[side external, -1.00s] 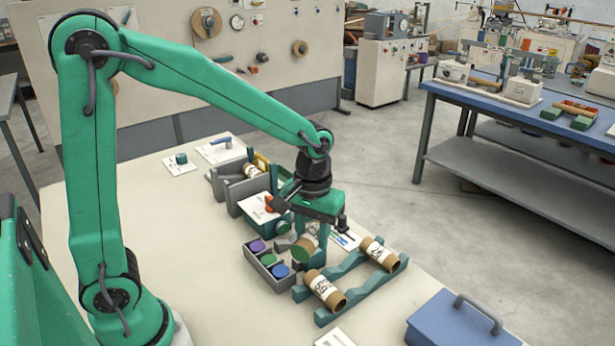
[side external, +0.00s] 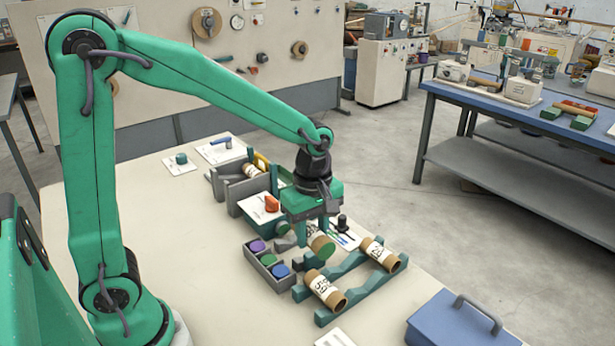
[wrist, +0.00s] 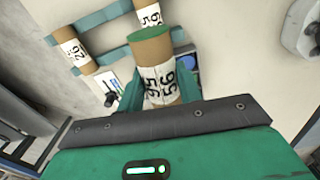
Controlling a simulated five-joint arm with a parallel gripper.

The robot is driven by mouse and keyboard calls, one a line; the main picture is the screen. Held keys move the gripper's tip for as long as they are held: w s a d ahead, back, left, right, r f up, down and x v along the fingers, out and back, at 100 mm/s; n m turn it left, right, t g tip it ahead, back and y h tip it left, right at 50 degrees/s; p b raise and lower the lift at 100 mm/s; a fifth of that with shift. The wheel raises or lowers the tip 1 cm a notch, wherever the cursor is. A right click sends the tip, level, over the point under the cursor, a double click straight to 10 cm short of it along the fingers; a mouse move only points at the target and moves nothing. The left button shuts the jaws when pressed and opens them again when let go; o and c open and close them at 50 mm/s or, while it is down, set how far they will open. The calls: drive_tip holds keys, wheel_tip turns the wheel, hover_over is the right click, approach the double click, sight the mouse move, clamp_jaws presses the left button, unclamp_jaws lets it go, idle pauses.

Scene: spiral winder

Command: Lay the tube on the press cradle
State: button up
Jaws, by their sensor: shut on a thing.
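My gripper (side external: 316,230) is shut on a brown cardboard tube (side external: 321,243) with a green end cap and a white label, held in the air over the table. In the wrist view the tube (wrist: 160,72) sits between the teal fingers (wrist: 158,92), its green end pointing away from my gripper. The tube is tilted in the side view, just behind the teal rack. I cannot clearly make out the press cradle; my gripper covers part of the area around the orange-handled piece (side external: 271,203).
A teal wavy rack (side external: 349,264) holds two labelled tubes, one at the front (side external: 324,291) and one at the right (side external: 379,254). A grey tray (side external: 257,270) holds purple, green and blue pieces. A grey slotted holder (side external: 233,192) stands behind. A blue box (side external: 450,325) is front right.

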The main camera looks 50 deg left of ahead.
drive_tip(key=shift+n, duration=0.5)
drive_tip(key=shift+w+a+f, duration=0.75)
drive_tip(key=shift+a+f, duration=1.05)
drive_tip(key=shift+w+a+f, duration=0.8)
drive_tip(key=shift+a+f, duration=0.95)
drive_tip(key=shift+f, duration=0.1)
drive_tip(key=shift+w+a+f, duration=0.75)
drive_tip(key=shift+a+f, duration=1.05)
drive_tip(key=shift+f, duration=0.6)
drive_tip(key=o, duration=1)
drive_tip(key=shift+c, duration=0.2)
drive_tip(key=shift+r, duration=0.1)
